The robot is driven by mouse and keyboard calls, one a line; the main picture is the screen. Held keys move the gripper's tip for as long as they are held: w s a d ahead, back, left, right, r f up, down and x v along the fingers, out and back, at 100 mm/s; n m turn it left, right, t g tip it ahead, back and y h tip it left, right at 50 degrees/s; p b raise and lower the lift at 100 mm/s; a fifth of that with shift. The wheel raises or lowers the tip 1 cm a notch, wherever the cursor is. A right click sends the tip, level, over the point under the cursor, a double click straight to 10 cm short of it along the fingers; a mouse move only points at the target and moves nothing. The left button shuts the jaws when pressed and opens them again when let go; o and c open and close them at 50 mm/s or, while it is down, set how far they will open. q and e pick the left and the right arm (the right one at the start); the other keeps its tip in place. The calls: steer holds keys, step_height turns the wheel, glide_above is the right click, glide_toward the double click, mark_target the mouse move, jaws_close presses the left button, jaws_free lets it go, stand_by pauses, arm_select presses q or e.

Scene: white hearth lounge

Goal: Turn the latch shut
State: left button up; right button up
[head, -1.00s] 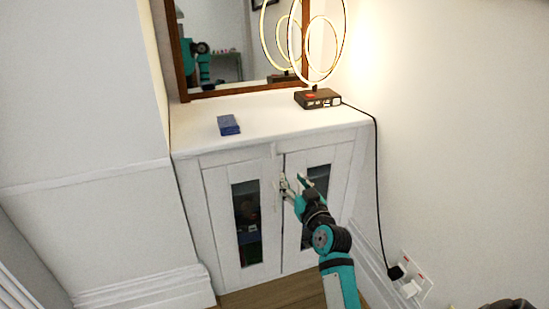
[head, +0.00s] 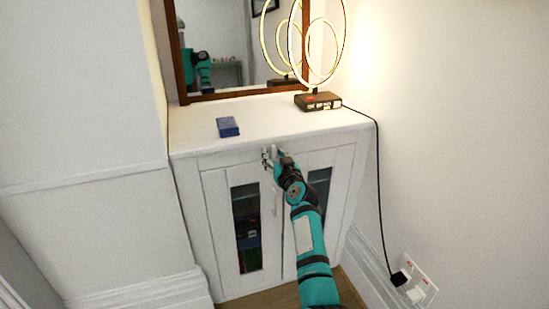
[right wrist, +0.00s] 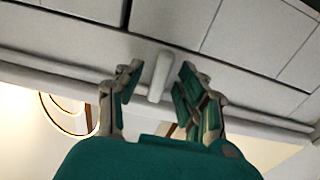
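A white cabinet (head: 187,190) has two glazed doors, the left door (head: 217,205) and the right door (head: 342,190). My right gripper (head: 271,156) is at the top of the seam between the doors, just under the cabinet top. In the right wrist view the gripper (right wrist: 158,88) is open. A small pale bar, seemingly the latch (right wrist: 160,76), stands between its two fingers, with gaps on both sides. In the head view the gripper largely hides the latch, so its turn is hard to tell there. My left gripper is not in view.
On the cabinet top are a blue box (head: 228,127) and a lit ring lamp (head: 318,101), with a framed mirror (head: 181,60) behind. The lamp's black cord (head: 377,190) runs down right to a wall socket (head: 422,287). White walls flank the cabinet.

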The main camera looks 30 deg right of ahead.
jaws_close()
stand_by(0.4)
steer(key=m+p, duration=0.3)
steer(key=m, duration=0.6)
steer(key=shift+r+p, duration=0.1)
steer(key=shift+p, duration=0.2)
steer(key=m+p, duration=0.1)
steer(key=m, duration=0.3)
steer(key=shift+m, duration=0.4)
arm_select(q)
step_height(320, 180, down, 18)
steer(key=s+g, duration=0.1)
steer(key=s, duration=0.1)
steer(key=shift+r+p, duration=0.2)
steer(key=shift+p, duration=0.15)
arm_select(e)
steer(key=shift+m, duration=2.1)
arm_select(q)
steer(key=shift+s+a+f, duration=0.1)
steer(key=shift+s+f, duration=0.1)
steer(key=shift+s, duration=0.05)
